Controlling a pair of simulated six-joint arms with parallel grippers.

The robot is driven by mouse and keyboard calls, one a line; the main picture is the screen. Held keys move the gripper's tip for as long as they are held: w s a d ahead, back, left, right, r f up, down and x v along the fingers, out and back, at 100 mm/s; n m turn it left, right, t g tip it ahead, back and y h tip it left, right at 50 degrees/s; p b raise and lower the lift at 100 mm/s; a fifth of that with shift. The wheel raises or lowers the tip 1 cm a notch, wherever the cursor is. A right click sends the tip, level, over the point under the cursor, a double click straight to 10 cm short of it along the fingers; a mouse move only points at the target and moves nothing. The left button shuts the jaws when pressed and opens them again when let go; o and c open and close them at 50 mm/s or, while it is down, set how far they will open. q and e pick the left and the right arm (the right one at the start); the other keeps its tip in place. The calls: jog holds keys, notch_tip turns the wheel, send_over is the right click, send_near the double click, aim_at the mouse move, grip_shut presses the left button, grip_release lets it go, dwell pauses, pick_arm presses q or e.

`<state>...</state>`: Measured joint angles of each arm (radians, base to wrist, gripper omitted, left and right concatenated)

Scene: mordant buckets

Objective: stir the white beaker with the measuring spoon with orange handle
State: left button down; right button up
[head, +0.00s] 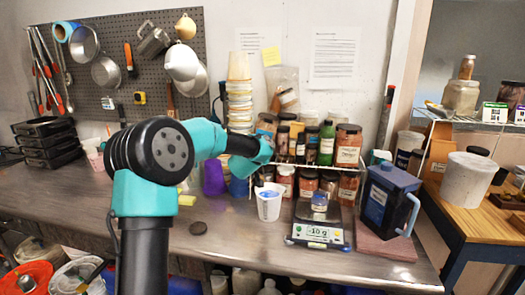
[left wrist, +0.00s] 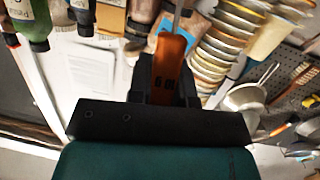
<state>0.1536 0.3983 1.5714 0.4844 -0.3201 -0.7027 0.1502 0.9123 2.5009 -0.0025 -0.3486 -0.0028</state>
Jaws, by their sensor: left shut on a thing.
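The white beaker (head: 269,205) stands upright on the metal bench, with something blue inside its rim. My left arm reaches over the bench and its wrist ends above and behind the beaker; the fingers cannot be made out in the head view. In the left wrist view my left gripper (left wrist: 168,75) is shut on the orange handle of the measuring spoon (left wrist: 171,58). A thin metal shaft runs on from the handle to the picture's top edge; the spoon's bowl is out of view. Whether the spoon touches the beaker cannot be told. My right gripper is not in view.
A scale (head: 318,232) bearing a small jar stands right of the beaker. A dark blue container (head: 387,200) is farther right. Jars fill the rack behind, beside a tall stack of cups (head: 239,95).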

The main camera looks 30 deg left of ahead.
pick_arm(q)
jog(key=shift+s+a+f, duration=0.1)
jog(key=shift+s+f, duration=0.2)
jog(key=shift+f, duration=0.5)
jog(key=shift+s+f, duration=0.25)
jog(key=shift+f, duration=0.85)
jog(key=c, duration=1.9)
grip_release()
jog(key=shift+w+f, duration=0.3)
jog(key=shift+f, duration=1.1)
jog(key=shift+w+f, duration=0.25)
jog(key=shift+f, duration=1.1)
jog(key=shift+w+f, duration=0.3)
jog(key=shift+f, duration=1.1)
jog(key=shift+o, duration=0.2)
jog(key=shift+d, duration=0.2)
